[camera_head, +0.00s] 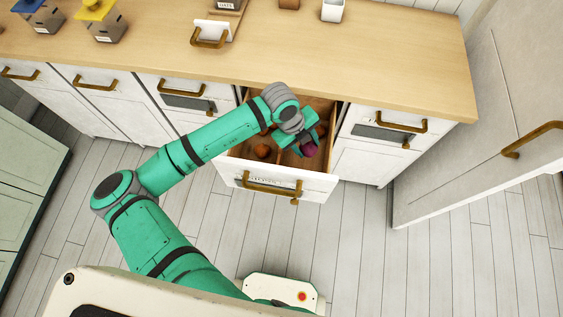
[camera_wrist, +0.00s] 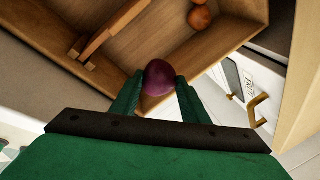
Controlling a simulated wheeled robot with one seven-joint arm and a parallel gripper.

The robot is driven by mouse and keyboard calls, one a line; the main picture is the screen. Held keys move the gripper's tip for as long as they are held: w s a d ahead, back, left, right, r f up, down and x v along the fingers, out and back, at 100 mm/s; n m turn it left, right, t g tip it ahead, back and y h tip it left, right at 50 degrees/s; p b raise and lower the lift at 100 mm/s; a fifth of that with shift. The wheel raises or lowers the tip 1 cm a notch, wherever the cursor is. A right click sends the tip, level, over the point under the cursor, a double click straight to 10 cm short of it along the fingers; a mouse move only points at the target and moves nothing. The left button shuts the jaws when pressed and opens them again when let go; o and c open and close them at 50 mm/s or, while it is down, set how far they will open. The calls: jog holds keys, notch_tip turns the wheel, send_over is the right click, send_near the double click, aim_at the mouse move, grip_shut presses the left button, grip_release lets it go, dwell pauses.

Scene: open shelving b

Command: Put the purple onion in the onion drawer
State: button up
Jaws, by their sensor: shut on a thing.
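The purple onion (camera_head: 309,150) is held in my gripper (camera_head: 307,144), over the right part of the open drawer (camera_head: 279,178) in the head view. In the wrist view the purple onion (camera_wrist: 158,76) sits between the two green fingers of my gripper (camera_wrist: 159,80), which are shut on it. The drawer's wooden interior (camera_wrist: 165,38) lies beyond it in the wrist view. A brownish-orange onion (camera_head: 262,150) lies inside the drawer, and in the wrist view two such round things (camera_wrist: 200,18) show. My arm hides part of the drawer.
A wooden divider (camera_wrist: 108,32) stands inside the drawer. A shut drawer with a brass handle (camera_head: 402,122) is to the right. The wooden counter (camera_head: 350,62) lies above and behind, with small containers (camera_head: 332,10) on it. The plank floor (camera_head: 350,240) in front is clear.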

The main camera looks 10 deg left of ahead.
notch_tip(320, 180, down, 11)
jog(key=shift+s+a+r, duration=0.1)
dwell(0.5)
jog(key=shift+f, duration=0.7)
jog(key=shift+c, duration=0.2)
jog(key=o, duration=1.2)
jog(key=shift+o, duration=0.2)
jog(key=v, duration=1.3)
jog(key=shift+r, duration=0.2)
jog(key=shift+d, duration=0.25)
